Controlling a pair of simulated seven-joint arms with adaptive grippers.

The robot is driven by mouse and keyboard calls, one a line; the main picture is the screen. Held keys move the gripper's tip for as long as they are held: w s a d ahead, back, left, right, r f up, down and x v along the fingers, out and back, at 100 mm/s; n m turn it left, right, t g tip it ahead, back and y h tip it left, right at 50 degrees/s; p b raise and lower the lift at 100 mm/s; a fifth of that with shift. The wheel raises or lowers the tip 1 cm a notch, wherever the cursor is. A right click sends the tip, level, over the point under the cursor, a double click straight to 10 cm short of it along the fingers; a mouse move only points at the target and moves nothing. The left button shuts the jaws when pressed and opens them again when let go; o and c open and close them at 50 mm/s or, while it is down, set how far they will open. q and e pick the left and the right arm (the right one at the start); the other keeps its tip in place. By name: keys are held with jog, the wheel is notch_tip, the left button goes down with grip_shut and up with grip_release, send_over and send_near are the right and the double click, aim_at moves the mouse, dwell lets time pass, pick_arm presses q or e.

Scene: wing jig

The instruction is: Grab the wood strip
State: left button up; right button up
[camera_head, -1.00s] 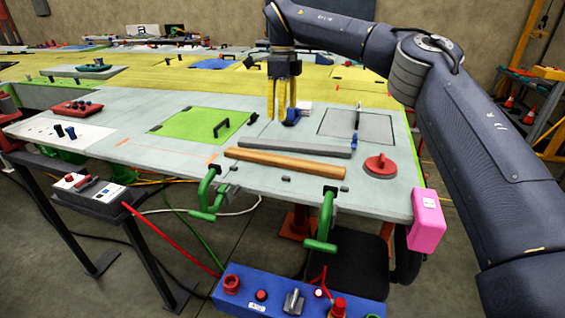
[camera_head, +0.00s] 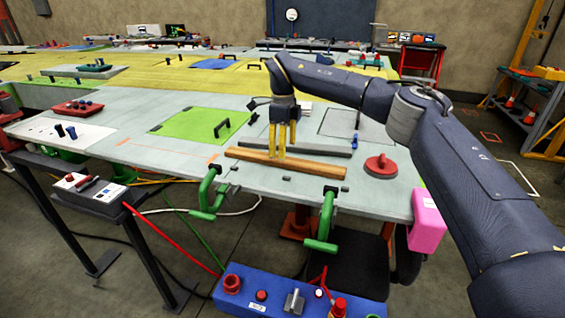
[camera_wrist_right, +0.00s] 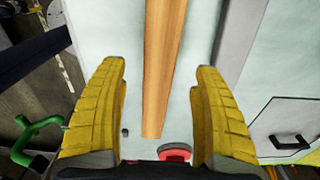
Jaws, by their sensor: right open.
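The wood strip (camera_head: 310,168) is a long, light-brown bar lying flat near the front edge of the grey table. In the right wrist view, the wood strip (camera_wrist_right: 158,75) runs lengthwise between my right gripper's two yellow fingers, with a gap on each side. My right gripper (camera_head: 283,152) is open above the strip, fingers pointing down, left of the strip's middle in the head view. It also shows open in the right wrist view (camera_wrist_right: 160,105). I cannot tell how far the fingertips are above the tabletop. My left gripper does not show.
A dark grey bar (camera_head: 330,151) lies just behind the strip. A red round handle (camera_head: 381,164) sits to the right. Green clamps (camera_head: 207,190) (camera_head: 325,215) grip the front edge. A green panel (camera_head: 203,124) with a black handle lies to the left.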

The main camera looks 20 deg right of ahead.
aim_at(283, 162)
jog(key=shift+f, duration=2.45)
jog(key=c, duration=1.4)
jog(key=shift+r, duration=0.1)
jog(key=shift+c, duration=0.2)
